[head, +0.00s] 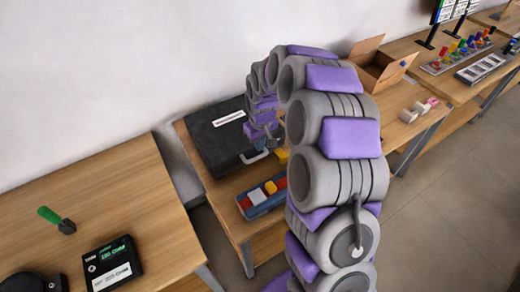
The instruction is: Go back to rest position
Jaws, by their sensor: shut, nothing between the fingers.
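My arm rises in front of the head camera, arcs over and comes down toward the middle table. My gripper (268,145) is at its far end, small and partly hidden by my own arm links. It is shut and holds nothing. It hangs near the front right edge of a black case (205,140) with a white label and a light handle (254,157). I cannot tell whether it touches the case.
A blue tray (245,208) with coloured blocks lies on the middle table. An open cardboard box (382,68) and small pale blocks (407,116) stand beyond my arm. The left table holds a green-handled tool (50,216) and a black box (112,265). Floor is clear at right.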

